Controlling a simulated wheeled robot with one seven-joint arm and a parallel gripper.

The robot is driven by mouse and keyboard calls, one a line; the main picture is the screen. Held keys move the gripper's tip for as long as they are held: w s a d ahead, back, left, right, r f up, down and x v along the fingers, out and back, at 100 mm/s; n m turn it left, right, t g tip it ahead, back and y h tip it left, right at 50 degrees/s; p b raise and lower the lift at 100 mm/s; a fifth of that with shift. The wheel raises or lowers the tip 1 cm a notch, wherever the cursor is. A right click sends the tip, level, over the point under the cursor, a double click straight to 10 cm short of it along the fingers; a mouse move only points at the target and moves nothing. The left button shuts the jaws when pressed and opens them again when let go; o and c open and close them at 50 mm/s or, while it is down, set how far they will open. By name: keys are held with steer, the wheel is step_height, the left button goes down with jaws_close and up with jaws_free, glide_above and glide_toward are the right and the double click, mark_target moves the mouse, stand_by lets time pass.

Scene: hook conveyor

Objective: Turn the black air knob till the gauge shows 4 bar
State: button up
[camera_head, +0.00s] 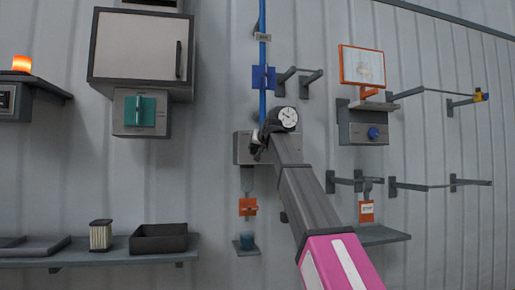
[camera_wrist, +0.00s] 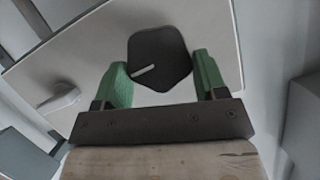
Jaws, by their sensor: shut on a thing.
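The black air knob (camera_wrist: 160,57) shows in the wrist view as a rounded many-sided knob with a white pointer mark, set on a pale panel (camera_wrist: 95,60). My gripper (camera_wrist: 164,76) has its green fingers on either side of the knob and is shut on it. In the head view my gripper (camera_head: 262,141) is at the grey box (camera_head: 242,149) on the wall, and my arm hides the knob. The round gauge (camera_head: 288,117) has a white face and dark rim, just above my wrist. Its dial is too small to read exactly.
A blue pipe (camera_head: 262,70) runs down the wall above the grey box. A blue valve tag (camera_head: 262,78) and wall hooks (camera_head: 300,77) are near. A cabinet (camera_head: 142,50) hangs left; a box with a blue knob (camera_head: 374,133) is right.

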steer(key=shift+w+d+f+m+y, duration=0.15)
steer(key=shift+m+y, duration=0.6)
steer(key=shift+m, duration=0.45)
steer(key=shift+s+d+f+m+y, duration=0.1)
steer(key=shift+d+m+y, duration=0.1)
steer(key=shift+m+y, duration=0.75)
steer(key=shift+w+d+f+m+y, duration=0.15)
steer(key=shift+m+y, duration=0.35)
steer(key=shift+m, duration=0.95)
steer(key=shift+s, duration=0.1)
steer(key=o, duration=0.9)
steer(key=shift+o, duration=0.2)
steer(key=shift+s, duration=0.1)
steer(key=v, duration=1)
steer(key=shift+s+d, duration=0.2)
steer(key=shift+s, duration=0.05)
steer(key=shift+f, duration=0.15)
